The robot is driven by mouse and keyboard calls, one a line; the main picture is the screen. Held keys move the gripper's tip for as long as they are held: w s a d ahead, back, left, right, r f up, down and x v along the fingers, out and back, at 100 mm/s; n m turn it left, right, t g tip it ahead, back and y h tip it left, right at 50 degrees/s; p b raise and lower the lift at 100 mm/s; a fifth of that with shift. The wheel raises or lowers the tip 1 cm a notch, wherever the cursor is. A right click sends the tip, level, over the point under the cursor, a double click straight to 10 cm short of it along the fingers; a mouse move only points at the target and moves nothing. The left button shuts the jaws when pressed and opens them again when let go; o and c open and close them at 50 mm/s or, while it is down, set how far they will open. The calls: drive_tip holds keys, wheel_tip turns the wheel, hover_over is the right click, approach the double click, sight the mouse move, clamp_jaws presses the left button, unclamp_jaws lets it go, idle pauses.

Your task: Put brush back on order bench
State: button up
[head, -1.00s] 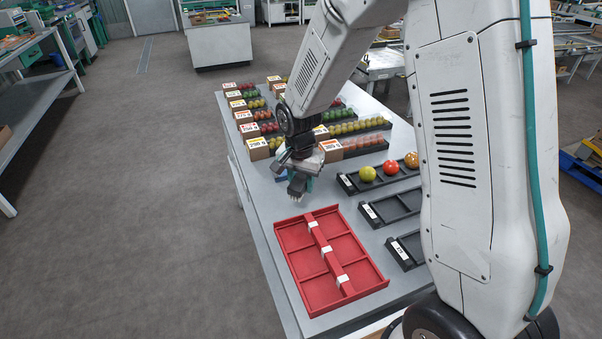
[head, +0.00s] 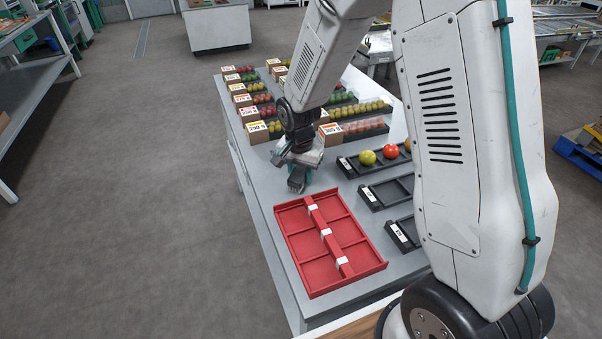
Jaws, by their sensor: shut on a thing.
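The grey order bench (head: 262,188) runs from the lower middle to the upper middle of the head view. My gripper (head: 297,183) points down over the bench, just behind the far left corner of the red tray. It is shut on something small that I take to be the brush. The brush is mostly hidden by the gripper and too small to make out clearly. I cannot tell whether it touches the bench top.
The empty red divided tray (head: 283,226) lies at the bench's near end. A black tray (head: 349,169) holding several tomatoes and emptier black trays (head: 372,200) stand to its right. Labelled boxes (head: 257,131) line the back. Bare bench lies left of my gripper.

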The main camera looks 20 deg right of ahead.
drive_tip(key=shift+f, duration=0.45)
drive_tip(key=o, duration=1.2)
drive_tip(key=c, duration=0.3)
drive_tip(key=shift+r, duration=0.15)
drive_tip(key=shift+r, duration=3.4)
